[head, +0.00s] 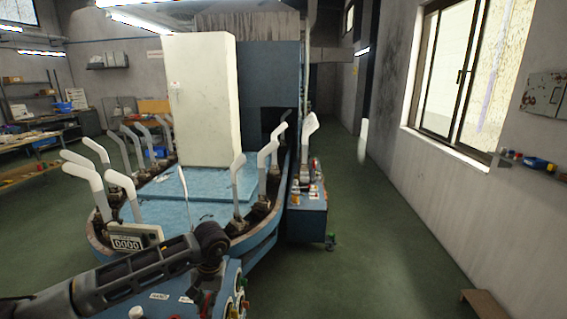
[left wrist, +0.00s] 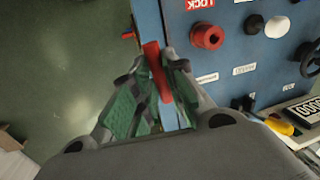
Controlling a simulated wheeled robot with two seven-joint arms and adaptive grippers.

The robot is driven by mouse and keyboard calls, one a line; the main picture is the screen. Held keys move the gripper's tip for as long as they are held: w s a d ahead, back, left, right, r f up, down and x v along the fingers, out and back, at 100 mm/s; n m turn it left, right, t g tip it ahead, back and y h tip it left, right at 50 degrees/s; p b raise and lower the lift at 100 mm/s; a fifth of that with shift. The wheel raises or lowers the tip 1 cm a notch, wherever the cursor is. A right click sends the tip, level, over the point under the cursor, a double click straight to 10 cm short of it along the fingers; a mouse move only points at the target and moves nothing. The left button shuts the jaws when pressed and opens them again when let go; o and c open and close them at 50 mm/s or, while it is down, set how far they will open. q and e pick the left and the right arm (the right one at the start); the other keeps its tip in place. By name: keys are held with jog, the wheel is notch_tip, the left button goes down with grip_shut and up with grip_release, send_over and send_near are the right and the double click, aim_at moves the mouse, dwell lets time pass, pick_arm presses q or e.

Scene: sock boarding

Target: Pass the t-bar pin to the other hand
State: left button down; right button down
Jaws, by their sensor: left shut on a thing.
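My left gripper (head: 207,283) is low in the head view, in front of the blue control panel, with its fingertips mostly hidden there. In the left wrist view my left gripper (left wrist: 150,82) has green-padded fingers closed on a red bar, which I take to be the t-bar pin (left wrist: 156,68). The bar sticks out beyond the fingertips, and its lower part is partly hidden between the pads. I cannot see my right gripper in either view.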

jog(key=shift+s+d, duration=0.1)
jog(key=shift+d, duration=0.2)
dwell(0.4)
pick_arm(q)
jog(key=shift+d, duration=0.1)
pick_arm(e)
jog(key=shift+d, duration=0.1)
